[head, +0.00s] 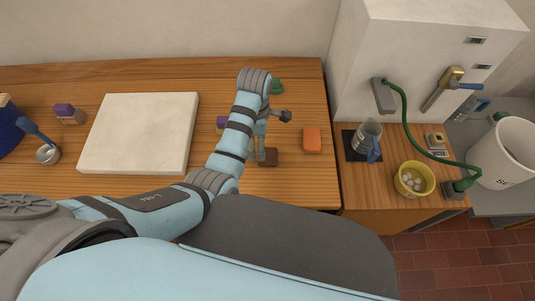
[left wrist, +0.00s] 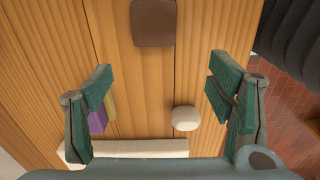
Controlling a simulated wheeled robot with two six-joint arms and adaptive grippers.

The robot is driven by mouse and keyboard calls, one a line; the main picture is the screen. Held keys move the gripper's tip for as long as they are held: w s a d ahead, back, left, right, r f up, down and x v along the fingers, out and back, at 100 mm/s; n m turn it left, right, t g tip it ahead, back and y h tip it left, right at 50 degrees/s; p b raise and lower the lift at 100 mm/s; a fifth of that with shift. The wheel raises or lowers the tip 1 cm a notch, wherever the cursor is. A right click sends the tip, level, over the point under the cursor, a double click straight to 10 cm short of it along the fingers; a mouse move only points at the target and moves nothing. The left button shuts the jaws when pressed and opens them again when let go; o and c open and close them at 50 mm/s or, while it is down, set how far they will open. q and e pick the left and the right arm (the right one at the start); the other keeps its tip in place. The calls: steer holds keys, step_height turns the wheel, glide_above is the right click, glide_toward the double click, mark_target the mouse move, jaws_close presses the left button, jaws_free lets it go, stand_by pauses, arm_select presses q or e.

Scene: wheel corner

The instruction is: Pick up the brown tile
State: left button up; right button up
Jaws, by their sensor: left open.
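The brown tile (head: 268,158) lies flat on the wooden worktop, near its front edge, in the head view. It also shows at the top edge of the left wrist view (left wrist: 153,22), a dark brown square with rounded corners. My left gripper (head: 259,154) points down close beside the tile, partly hidden by its own arm. In the left wrist view, the left gripper (left wrist: 160,72) has its green-padded fingers wide apart with nothing between the tips. The tile is beyond the fingertips there, not between them. My right gripper is in neither view.
An orange block (head: 312,140) lies right of the tile, and a green object (head: 277,87) behind. A purple-topped block (head: 221,124) is partly hidden by my arm. A small white round object (left wrist: 186,118) lies below the tile. A large white board (head: 140,133) covers the left worktop.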

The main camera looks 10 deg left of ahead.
mark_target(268, 157)
arm_select(q)
steer(key=f, duration=0.3)
steer(key=shift+d+f+b, duration=0.2)
steer(key=shift+f+b, duration=0.2)
steer(key=f, duration=0.2)
steer(key=f+b, duration=0.1)
steer(key=w+f+b, duration=0.1)
steer(key=f, duration=0.1)
steer(key=shift+d+f, duration=0.2)
steer(key=shift+f, duration=0.15)
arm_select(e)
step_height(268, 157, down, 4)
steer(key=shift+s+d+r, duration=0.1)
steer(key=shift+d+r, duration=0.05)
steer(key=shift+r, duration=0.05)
arm_select(q)
steer(key=shift+r, duration=0.1)
steer(key=shift+c, duration=0.6)
steer(key=c, duration=1.2)
steer(key=shift+r, duration=0.1)
